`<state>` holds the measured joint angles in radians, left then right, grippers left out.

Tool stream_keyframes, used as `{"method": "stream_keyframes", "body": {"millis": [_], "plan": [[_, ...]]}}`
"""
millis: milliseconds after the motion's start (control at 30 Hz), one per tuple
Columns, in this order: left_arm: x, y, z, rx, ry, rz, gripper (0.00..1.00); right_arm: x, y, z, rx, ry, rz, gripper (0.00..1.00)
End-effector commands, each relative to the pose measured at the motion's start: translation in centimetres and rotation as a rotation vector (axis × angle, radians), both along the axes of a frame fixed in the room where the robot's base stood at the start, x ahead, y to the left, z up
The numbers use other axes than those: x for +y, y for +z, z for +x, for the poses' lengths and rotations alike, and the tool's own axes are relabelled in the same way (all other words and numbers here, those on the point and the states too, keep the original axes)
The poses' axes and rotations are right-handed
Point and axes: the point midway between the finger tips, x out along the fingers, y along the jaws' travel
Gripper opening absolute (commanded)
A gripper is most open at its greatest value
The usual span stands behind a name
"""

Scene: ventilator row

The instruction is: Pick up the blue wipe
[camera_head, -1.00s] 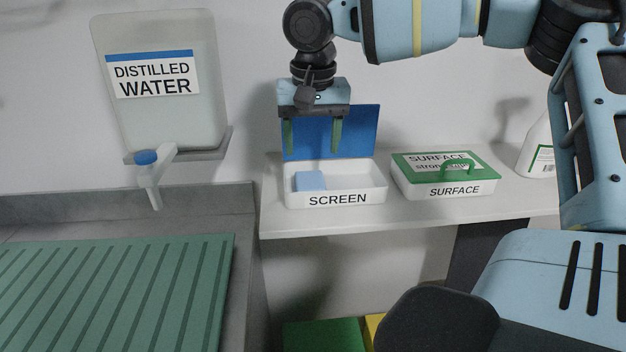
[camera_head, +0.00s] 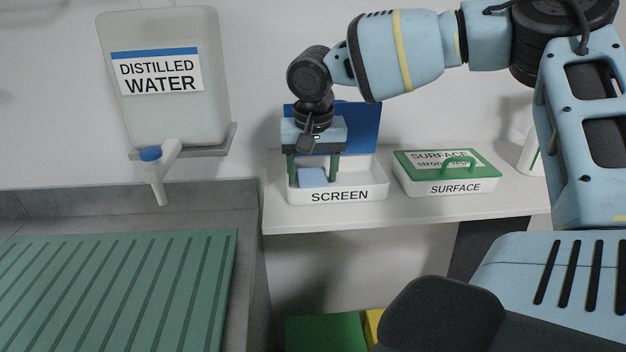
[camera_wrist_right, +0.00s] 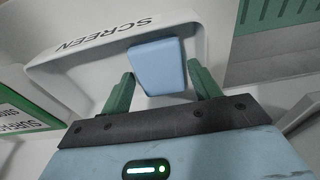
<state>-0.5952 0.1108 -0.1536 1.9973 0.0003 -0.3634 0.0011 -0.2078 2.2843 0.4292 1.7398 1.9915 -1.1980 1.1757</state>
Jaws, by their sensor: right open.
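The blue wipe (camera_head: 313,177) is a light blue folded block lying in the white box labelled SCREEN (camera_head: 340,195), toward its left side. The box's blue lid (camera_head: 360,128) stands open behind it. My right gripper (camera_head: 314,176) is above the box, its green fingers pointing down into it on either side of the wipe. In the right wrist view the wipe (camera_wrist_right: 158,66) lies just ahead of and between the open fingertips (camera_wrist_right: 161,82), with a gap showing on each side. My left gripper is not in view.
A white SURFACE box (camera_head: 450,186) with a green handled lid stands to the right on the same shelf (camera_head: 400,212). A distilled water tank (camera_head: 165,115) with a tap hangs at the left, above a green ribbed mat (camera_head: 120,290). A white bottle is partly hidden behind my arm.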

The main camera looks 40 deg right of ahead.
Motion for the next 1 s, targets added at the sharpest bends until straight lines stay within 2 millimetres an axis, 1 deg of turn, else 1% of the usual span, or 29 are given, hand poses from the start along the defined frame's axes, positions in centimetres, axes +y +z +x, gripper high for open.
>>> {"method": "stream_keyframes", "body": {"millis": [233, 400, 500, 833, 1000], "plan": [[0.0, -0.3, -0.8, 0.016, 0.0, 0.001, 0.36, 0.0, -0.1, 0.0, -0.001, 0.0, 0.0, 0.62], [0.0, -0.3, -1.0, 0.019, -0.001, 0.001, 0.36, 0.0, -0.1, 0.0, -0.001, 0.0, 0.0, 0.4], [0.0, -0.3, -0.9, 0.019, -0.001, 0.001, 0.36, 0.0, -0.1, 0.0, -0.001, 0.0, 0.0, 0.29], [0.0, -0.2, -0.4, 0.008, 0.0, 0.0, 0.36, 0.0, 0.2, 0.1, -0.002, 0.0, -0.001, 0.28], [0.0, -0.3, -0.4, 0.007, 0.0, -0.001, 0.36, 0.0, 1.6, 0.1, -0.004, 0.0, -0.001, 0.28]]}}
